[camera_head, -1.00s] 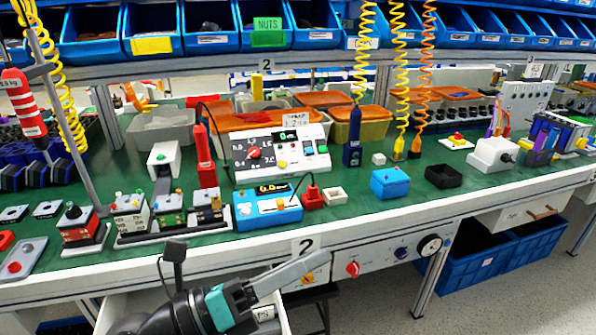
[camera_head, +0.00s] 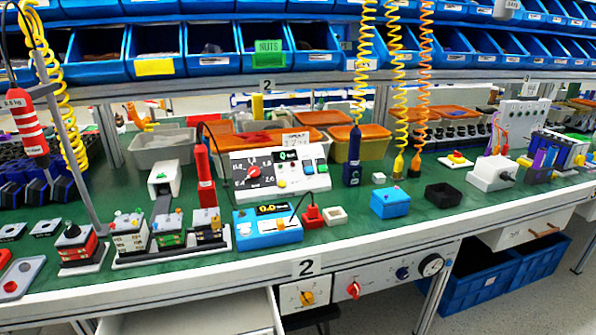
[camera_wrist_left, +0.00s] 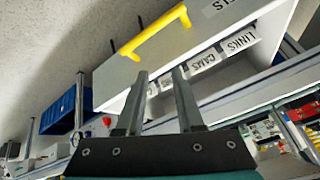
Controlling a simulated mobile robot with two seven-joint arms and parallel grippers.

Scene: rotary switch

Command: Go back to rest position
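The front panel under the table edge carries a yellow-orange rotary knob (camera_head: 307,297), a red rotary knob (camera_head: 353,289) and a blue-black knob (camera_head: 402,272). A round black-rimmed dial (camera_head: 431,265) is at its right end. My left gripper (camera_wrist_left: 160,74) shows only in the left wrist view. Its two dark fingers stand apart with nothing between them. Behind them is a white drawer front (camera_wrist_left: 190,45) with a yellow handle (camera_wrist_left: 155,31); I cannot tell the distance. My right gripper is in neither view.
A white drawer (camera_head: 190,314) stands open under the table at the lower left. The green tabletop (camera_head: 345,232) holds a white control box (camera_head: 280,165), a blue meter (camera_head: 267,220) and a blue box (camera_head: 390,203). Blue crates (camera_head: 480,275) sit beneath the table at right.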

